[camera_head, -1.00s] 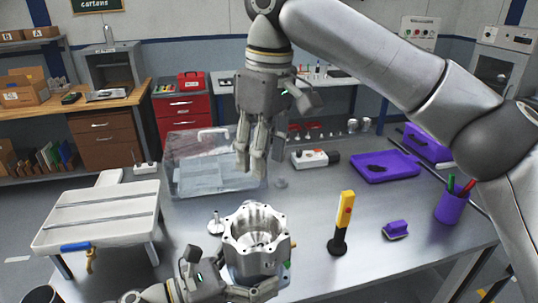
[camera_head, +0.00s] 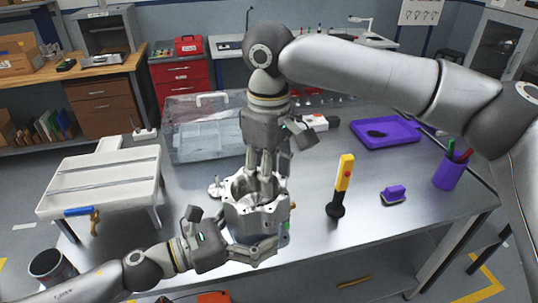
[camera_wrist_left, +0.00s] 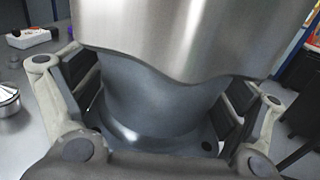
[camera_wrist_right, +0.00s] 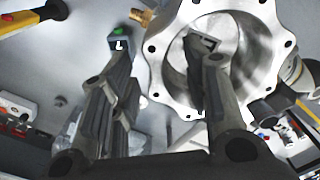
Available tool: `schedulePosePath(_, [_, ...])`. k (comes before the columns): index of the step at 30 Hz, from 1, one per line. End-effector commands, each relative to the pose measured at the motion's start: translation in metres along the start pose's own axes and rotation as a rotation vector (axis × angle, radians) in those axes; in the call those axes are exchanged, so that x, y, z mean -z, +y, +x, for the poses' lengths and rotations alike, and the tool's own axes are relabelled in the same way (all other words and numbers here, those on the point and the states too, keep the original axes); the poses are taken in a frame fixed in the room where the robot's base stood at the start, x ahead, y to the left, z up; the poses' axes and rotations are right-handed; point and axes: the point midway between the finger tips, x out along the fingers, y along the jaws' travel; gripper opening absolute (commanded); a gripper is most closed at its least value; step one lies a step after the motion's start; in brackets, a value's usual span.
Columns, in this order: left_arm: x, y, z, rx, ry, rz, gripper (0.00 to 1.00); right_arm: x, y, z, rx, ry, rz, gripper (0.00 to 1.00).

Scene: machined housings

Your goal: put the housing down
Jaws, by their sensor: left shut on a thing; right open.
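The silver machined housing (camera_head: 240,215), with a scalloped flange and an open bore, is upright at the front middle of the table. My left gripper (camera_head: 262,252) is shut on its lower part; the left wrist view shows the pads on both sides of the narrower grey body (camera_wrist_left: 155,95) below the wide rim. My right gripper (camera_head: 263,190) comes down from above, open. In the right wrist view one finger overlaps the bore of the housing (camera_wrist_right: 165,80) and the other lies outside the rim. Whether they touch it, and the housing's underside, I cannot tell.
A yellow-and-black tool (camera_head: 343,180) stands right of the housing, near a purple block (camera_head: 394,194) and a purple pen cup (camera_head: 449,172). A purple tray (camera_head: 400,130) and a clear bin (camera_head: 195,145) lie behind. A white slotted stand (camera_head: 100,183) is left. Table between tool and front edge is clear.

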Motion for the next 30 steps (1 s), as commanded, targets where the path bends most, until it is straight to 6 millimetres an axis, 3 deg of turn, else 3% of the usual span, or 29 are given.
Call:
schedulePosePath(10, [-0.0031, -0.0002, 0.0005, 0.001, -0.005, 0.003, 0.35, 0.0001, -0.0002, 0.0037, 0.0, 0.001, 0.0, 0.43])
schedulePosePath(20, [-0.0031, -0.0005, 0.0005, 0.002, -0.005, 0.003, 0.35, 0.0002, 0.0, 0.0034, 0.0, 0.001, 0.0, 0.01])
schedulePosePath(29, [-0.0033, -0.0017, 0.0007, 0.005, -0.006, 0.004, 0.35, 0.0009, 0.0001, 0.003, 0.0, 0.004, 0.002, 0.0])
schedulePosePath(30, [-0.0036, -0.0019, 0.0008, 0.006, -0.006, 0.004, 0.97, 0.0014, 0.0, 0.0011, 0.0, 0.008, 0.002, 0.0])
